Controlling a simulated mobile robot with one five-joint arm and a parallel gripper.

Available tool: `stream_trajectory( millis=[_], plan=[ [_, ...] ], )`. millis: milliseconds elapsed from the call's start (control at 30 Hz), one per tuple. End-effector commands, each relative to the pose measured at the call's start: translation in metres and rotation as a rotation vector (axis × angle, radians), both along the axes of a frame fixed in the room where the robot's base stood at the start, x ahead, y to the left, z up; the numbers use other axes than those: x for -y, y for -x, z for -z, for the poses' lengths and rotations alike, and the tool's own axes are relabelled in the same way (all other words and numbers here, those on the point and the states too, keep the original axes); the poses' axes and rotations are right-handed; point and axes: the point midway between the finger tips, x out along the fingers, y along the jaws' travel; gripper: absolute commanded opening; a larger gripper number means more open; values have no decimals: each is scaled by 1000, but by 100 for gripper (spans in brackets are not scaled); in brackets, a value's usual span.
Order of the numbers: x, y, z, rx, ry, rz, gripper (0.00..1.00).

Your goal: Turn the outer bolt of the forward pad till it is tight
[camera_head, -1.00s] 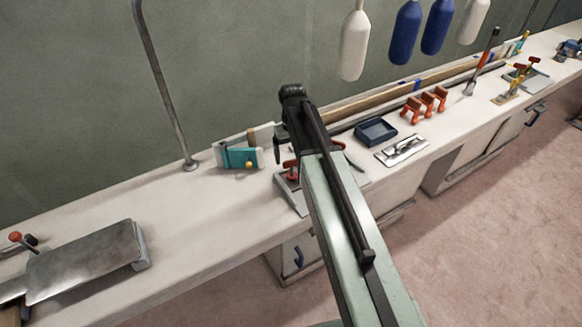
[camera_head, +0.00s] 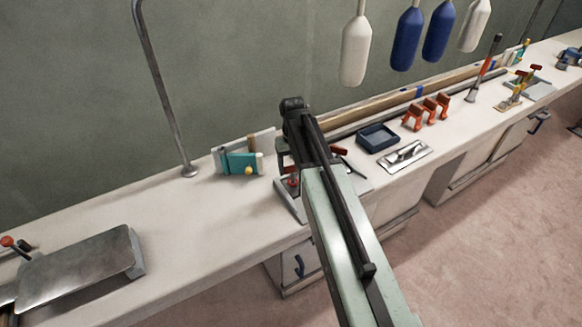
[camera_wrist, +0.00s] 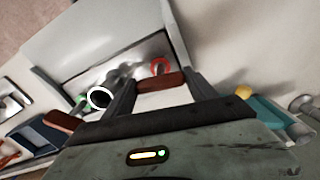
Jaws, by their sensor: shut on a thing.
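The pad fixture is a light grey plate with a shiny metal face (camera_wrist: 110,68), in the wrist view below my gripper. A red-brown bar handle (camera_wrist: 160,83) lies between the two dark fingers of my gripper (camera_wrist: 160,92), which is shut on it. A second red-brown piece (camera_wrist: 62,121) shows left of the fingers. A white ring (camera_wrist: 100,97) and a red ring (camera_wrist: 160,67) show near them. In the head view, my gripper (camera_head: 290,150) hides most of the fixture (camera_head: 288,205). I cannot tell which bolt is the outer one, nor how tight it is.
A teal block with a yellow knob (camera_head: 240,164) stands close left of the fixture. A blue tray (camera_head: 378,136), a metal float (camera_head: 404,157) and orange clamps (camera_head: 427,110) stand to the right.

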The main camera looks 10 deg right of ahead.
Motion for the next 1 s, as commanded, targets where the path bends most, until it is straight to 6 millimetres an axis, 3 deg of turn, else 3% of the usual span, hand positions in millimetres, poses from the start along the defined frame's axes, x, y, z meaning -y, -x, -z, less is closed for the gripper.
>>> stream_trajectory(
  millis=[1000],
  plan=[
    [0,-1,-1,1,-2,678,25]
  ],
)
